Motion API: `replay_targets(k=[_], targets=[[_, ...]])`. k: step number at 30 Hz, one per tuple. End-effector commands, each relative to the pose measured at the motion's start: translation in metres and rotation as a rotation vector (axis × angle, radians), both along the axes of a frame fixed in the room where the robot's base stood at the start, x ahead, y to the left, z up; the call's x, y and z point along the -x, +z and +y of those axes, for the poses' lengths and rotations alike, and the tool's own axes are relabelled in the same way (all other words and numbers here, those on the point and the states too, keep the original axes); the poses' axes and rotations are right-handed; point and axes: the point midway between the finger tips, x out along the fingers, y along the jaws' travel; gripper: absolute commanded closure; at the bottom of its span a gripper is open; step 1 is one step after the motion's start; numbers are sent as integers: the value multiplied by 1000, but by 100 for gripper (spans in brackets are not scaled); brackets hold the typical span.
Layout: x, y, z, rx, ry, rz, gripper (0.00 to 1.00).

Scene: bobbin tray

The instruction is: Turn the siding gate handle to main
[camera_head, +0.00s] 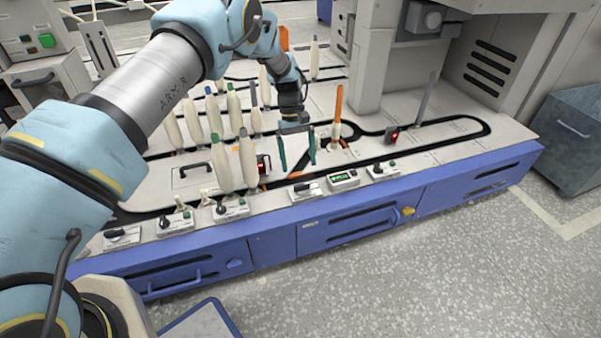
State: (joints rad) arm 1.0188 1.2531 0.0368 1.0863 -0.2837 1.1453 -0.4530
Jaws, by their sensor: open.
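Several small control plates with black handles line the machine's front edge. One black handle (307,187) is right of centre, and another (378,169) is farther right. Others sit to the left: a handle (221,208), a handle (164,221) and a handle (117,233). Their labels are too small to read, so I cannot tell which is the siding gate handle or which way it is set. My gripper (297,164) points down with its two teal fingers apart and nothing visible between them. It is above the table, behind the front handles, and appears clear of them.
Several cream bobbins (248,158) stand upright left of my gripper. An orange-topped bobbin (338,105) stands close on its right. A small display box (343,180) sits on the front edge. Black track (440,122) loops to the right, where the table is more open.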

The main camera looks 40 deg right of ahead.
Motion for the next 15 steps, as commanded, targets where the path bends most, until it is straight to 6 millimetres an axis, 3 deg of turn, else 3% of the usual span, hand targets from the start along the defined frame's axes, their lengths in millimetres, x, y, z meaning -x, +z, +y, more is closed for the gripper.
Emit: replay_targets(k=[6,15], targets=[[-12,31,-5,1,-2,-1,5],[-15,39,-6,1,-1,-1,5]])
